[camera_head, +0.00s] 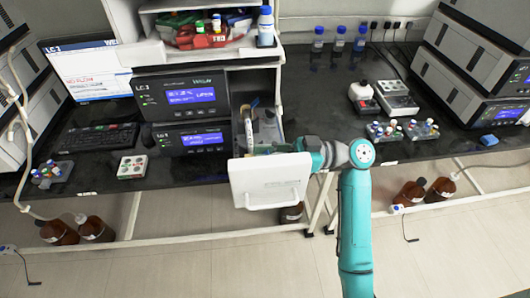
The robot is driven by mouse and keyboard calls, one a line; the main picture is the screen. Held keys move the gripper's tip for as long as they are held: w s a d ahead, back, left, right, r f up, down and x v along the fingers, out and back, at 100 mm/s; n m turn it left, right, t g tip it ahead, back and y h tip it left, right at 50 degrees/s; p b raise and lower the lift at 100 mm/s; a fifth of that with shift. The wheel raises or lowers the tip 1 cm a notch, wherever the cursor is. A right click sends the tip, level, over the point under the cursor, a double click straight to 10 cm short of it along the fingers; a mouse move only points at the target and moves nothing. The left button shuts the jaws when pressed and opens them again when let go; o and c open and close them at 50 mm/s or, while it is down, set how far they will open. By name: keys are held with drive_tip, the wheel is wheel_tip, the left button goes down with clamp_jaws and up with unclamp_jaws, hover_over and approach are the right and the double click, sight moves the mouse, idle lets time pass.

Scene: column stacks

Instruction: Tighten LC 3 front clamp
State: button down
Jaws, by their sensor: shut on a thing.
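The LC 3 stack stands left of centre, its dark upper unit (190,95) marked LC:3 with a lit blue display. A white-fronted drawer (268,182) is pulled out beside it, with a handle low on its front. An upright column-like part (249,128) with a pale body shows inside. My gripper (288,149) reaches in from the right, just behind the top edge of the drawer front. It is shut on a small part there, too small and covered to make out clearly. Which clamp is the front one cannot be told.
A monitor (88,70) and keyboard (97,137) are at the left. A second stack (470,95) is far right. Brown bottles (410,193) stand on the floor. Open floor lies in front.

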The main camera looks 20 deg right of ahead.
drive_tip(key=c, duration=1)
unclamp_jaws()
drive_tip(key=shift+f, duration=0.1)
drive_tip(key=shift+c, duration=0.2)
drive_tip(key=v, duration=1.2)
drive_tip(key=shift+d, duration=0.15)
